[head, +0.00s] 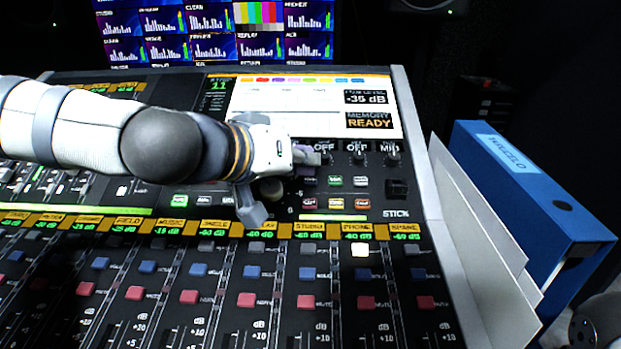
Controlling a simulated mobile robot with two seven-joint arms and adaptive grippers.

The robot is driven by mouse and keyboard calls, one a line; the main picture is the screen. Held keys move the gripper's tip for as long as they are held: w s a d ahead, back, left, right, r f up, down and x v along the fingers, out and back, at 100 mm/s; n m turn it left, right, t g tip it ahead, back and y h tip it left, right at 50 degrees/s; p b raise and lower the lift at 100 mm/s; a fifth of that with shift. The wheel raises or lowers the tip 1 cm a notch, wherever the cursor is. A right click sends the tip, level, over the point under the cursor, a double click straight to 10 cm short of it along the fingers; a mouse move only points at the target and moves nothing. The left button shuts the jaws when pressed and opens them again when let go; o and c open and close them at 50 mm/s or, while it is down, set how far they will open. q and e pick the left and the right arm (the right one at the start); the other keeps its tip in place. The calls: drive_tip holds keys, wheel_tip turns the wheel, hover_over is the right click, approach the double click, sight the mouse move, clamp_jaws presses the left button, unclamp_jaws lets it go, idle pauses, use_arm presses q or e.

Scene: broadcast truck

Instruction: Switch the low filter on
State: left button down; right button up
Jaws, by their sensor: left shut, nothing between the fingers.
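A mixing console (410,215) fills the lower part of the head view. On its upper right panel is a row of small displays reading OFF (323,147), OFF (357,147) and MID (390,148), with small dark toggles (358,159) below. The names beside them are too small to read, so I cannot tell which is the low filter. My left gripper (312,157) is shut and empty, its fingertips at the left OFF display. They hide the control there; I cannot tell if they touch it.
A white-framed screen (300,107) reading MEMORY READY sits above the row. Lit buttons (336,203) lie below it, then several channel strips with red and blue buttons. A blue binder (540,190) and white sheets (485,230) stand right of the console. Monitors (215,30) are behind.

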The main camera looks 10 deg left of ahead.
use_arm(q)
drive_tip(key=shift+f, duration=0.1)
drive_tip(key=shift+w+f, duration=0.15)
drive_tip(key=shift+f, duration=0.15)
drive_tip(key=shift+w+a+f, duration=0.1)
drive_tip(key=shift+w+f, duration=0.05)
drive_tip(key=shift+f, duration=0.25)
idle(0.7)
drive_tip(key=shift+r, duration=0.15)
drive_tip(key=shift+s+r+p, duration=0.3)
drive_tip(key=shift+r+p, duration=0.4)
drive_tip(key=shift+r, duration=0.1)
drive_tip(key=shift+f, duration=0.15)
use_arm(e)
drive_tip(key=shift+w+r, duration=0.65)
drive_tip(key=shift+r, duration=0.1)
drive_tip(key=shift+t, duration=0.3)
